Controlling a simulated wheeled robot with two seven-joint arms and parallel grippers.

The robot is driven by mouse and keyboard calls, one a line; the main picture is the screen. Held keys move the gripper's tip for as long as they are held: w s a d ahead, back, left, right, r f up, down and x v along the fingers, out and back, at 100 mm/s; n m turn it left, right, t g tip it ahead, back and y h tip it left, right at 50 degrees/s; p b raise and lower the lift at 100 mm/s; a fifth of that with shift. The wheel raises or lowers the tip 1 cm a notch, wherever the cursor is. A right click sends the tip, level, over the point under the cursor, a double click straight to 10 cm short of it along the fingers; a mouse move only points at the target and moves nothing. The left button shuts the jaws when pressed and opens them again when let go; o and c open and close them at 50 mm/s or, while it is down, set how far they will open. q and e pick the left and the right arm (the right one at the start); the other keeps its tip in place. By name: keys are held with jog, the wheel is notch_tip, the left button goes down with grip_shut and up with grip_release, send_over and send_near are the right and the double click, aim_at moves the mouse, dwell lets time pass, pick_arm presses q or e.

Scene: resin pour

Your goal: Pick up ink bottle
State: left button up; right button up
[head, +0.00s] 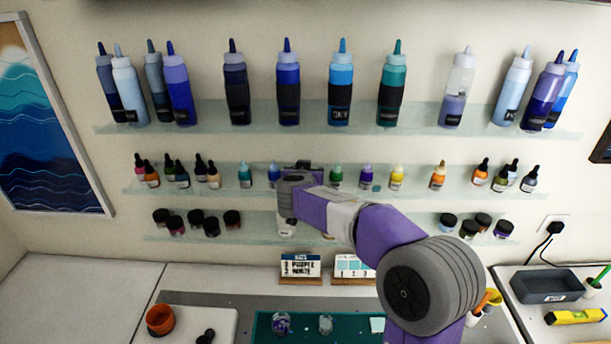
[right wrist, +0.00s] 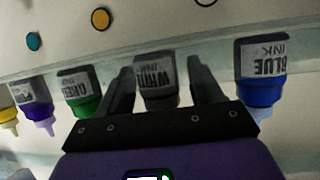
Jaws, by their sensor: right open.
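A row of small ink bottles stands on the middle glass shelf. My left gripper is out of view.
More ink bottles, such as purple (head: 366,177) and yellow (head: 396,178), stand close beside. Large squeeze bottles (head: 288,90) line the upper shelf (head: 210,115). Jars (head: 232,219) stand on the lower shelf. Cups rest on a green mat (head: 265,329) below.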

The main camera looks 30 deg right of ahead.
jog(key=c, duration=1.1)
jog(key=shift+o, duration=0.2)
jog(key=shift+r, duration=0.1)
jog(key=shift+r, duration=0.5)
notch_tip(320, 180, up, 2)
jog(key=shift+r, duration=0.15)
jog(key=s+a+b, duration=0.6)
jog(key=s+a, duration=0.5)
jog(key=s, duration=0.3)
jog(key=shift+s, duration=0.15)
